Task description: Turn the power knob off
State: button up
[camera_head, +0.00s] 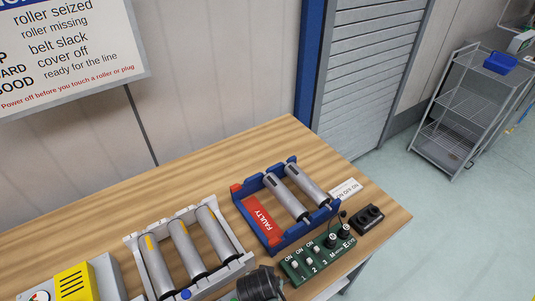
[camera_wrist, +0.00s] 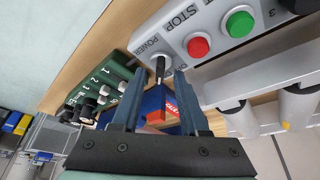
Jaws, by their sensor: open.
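The power knob (camera_wrist: 160,67) is a small dark pointer on a light grey control box (camera_wrist: 205,72), beside the printed word POWER. In the wrist view it shows between the tips of my gripper (camera_wrist: 160,80). My gripper is open, with one blue-grey finger on each side of the knob. I cannot tell whether either finger touches it. A red button (camera_wrist: 198,46) and a green button (camera_wrist: 239,24) sit on the same box to the right. I cannot make out the knob or my fingers in the head view.
A blue tray (camera_head: 283,243) with a red FAULTY plate holds two rollers. A white tray (camera_head: 139,258) with several rollers stands left of it. A green switch box (camera_head: 313,262) and a black socket block (camera_head: 368,220) are at right. The wooden bench (camera_head: 205,180) is clear at the back.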

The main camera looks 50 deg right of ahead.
jog(key=shift+w+d+f, duration=0.1)
jog(key=shift+d+f, duration=0.05)
jog(key=shift+f, duration=0.25)
grip_shut()
